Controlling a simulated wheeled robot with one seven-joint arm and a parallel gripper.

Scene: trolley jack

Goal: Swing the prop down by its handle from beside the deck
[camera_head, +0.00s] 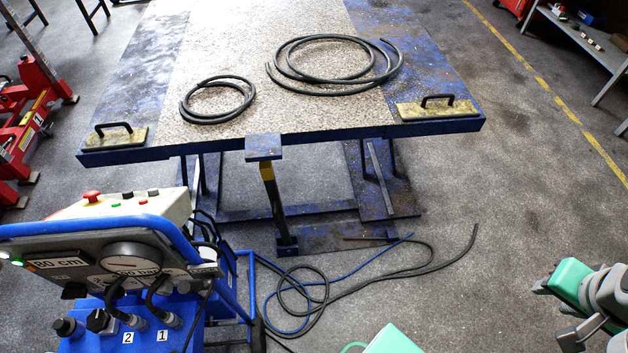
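The deck (330,141) is a worn blue platform with a speckled grey middle, raised on a blue frame. The prop (270,190) is a dark post with a yellow band, standing nearly upright at the deck's front edge. A blue plate (264,147) is at its top, level with the deck edge, and its foot is by the base frame. I cannot clearly make out a separate handle on the prop. My gripper (566,322) seems to be among the grey and green arm parts at the lower right, well away from the prop.
A blue control console (130,290) with a gauge stands at the lower left. Loose hoses (330,280) lie on the floor before the prop. Coiled hoses (335,65) and two handled pads (437,108) rest on the deck.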

